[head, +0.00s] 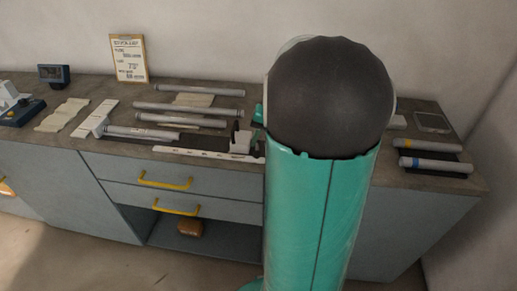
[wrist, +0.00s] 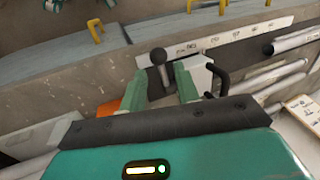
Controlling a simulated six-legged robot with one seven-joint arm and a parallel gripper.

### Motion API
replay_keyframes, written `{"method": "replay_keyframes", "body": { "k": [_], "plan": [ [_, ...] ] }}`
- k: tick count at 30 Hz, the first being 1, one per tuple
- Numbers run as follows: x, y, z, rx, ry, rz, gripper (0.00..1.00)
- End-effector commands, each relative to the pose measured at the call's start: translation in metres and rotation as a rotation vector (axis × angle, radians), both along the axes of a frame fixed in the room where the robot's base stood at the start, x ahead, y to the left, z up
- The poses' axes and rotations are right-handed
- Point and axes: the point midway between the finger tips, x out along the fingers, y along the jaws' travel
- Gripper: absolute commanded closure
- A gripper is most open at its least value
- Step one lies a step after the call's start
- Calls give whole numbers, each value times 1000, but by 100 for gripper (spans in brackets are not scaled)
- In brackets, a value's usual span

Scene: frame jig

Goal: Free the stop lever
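In the wrist view, a dark lever with a round knob (wrist: 158,58) stands upright at the jig's edge. My gripper (wrist: 162,72) has its two green fingers apart, with the lever in the gap between and just beyond the tips; I cannot tell whether they touch it. A white block (wrist: 196,72) with a black curved handle (wrist: 219,78) is right behind the right finger. In the head view, the white block (head: 241,142) sits at the right end of the jig, and my arm hides most of my gripper.
A white scale strip (head: 205,154) runs along the bench front, above drawers with yellow handles (head: 165,182). Several grey tubes (head: 185,120) lie on the bench behind it. Two banded tubes (head: 435,164) lie at the right. A sign (head: 128,58) stands at the back.

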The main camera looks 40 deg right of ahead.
Motion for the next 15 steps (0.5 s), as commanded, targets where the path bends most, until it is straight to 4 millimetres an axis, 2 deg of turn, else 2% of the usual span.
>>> {"method": "replay_keyframes", "body": {
  "k": [3, 6, 15],
  "plan": [
    [5, 5, -18, 2, 2, 2, 68],
    [8, 7, -28, 1, 1, 4, 68],
    [9, 8, -33, 0, 0, 3, 68]
  ]
}}
